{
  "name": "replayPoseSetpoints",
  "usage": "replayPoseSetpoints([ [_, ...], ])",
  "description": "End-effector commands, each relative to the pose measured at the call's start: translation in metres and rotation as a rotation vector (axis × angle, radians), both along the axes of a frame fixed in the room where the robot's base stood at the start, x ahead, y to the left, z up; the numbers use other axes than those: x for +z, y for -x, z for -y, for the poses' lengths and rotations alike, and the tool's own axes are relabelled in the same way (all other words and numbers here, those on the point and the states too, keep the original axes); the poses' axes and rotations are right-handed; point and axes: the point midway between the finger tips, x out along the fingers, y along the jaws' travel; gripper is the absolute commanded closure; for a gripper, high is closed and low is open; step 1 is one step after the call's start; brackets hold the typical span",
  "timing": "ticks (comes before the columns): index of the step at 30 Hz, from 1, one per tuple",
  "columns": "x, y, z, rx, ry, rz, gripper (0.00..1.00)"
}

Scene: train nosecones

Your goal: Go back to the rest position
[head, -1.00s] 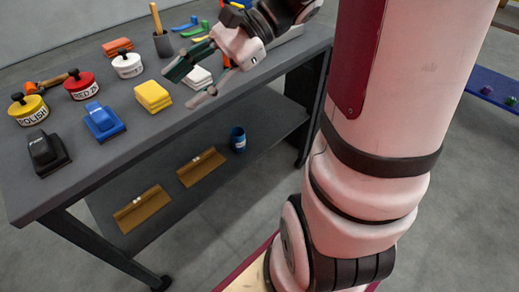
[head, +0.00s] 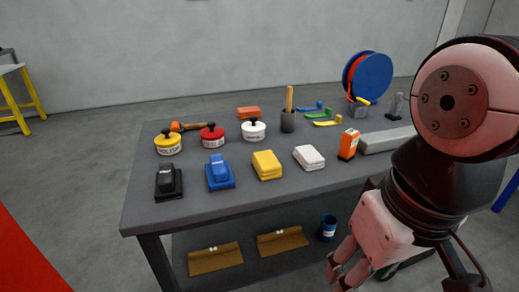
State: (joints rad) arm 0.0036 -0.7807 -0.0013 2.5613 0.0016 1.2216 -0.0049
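My gripper (head: 343,272) is at the lower right of the head view, in front of the table's near edge. Its two fingers point down and left, and a gap shows between them. Nothing is seen held between them. My arm is folded at the right, with its large round joint in front of the table's right end. The grey work table (head: 225,208) stands ahead of me, and the gripper appears clear of the things on its top.
Yellow (head: 168,145), red (head: 212,136) and white (head: 253,130) pots stand on the table. Sanding blocks, a blue and red reel (head: 368,78) and an orange box (head: 348,144) are there too. A lower shelf holds brown packets (head: 215,258) and a blue can (head: 327,228).

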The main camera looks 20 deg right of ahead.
Motion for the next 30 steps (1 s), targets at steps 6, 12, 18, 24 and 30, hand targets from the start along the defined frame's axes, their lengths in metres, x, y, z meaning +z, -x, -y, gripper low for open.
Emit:
replayPoseSetpoints([
  [6,0.000,0.000,0.000,-0.003,-0.002,-0.002,0.54],
  [12,0.000,0.000,0.000,-0.004,-0.004,-0.002,0.54],
  [18,0.014,0.001,0.000,-0.004,-0.003,0.010,0.54],
  [24,0.046,-0.001,0.001,-0.003,0.000,0.062,0.54],
  [30,0.089,-0.002,0.002,-0.003,0.003,0.128,0.54],
])
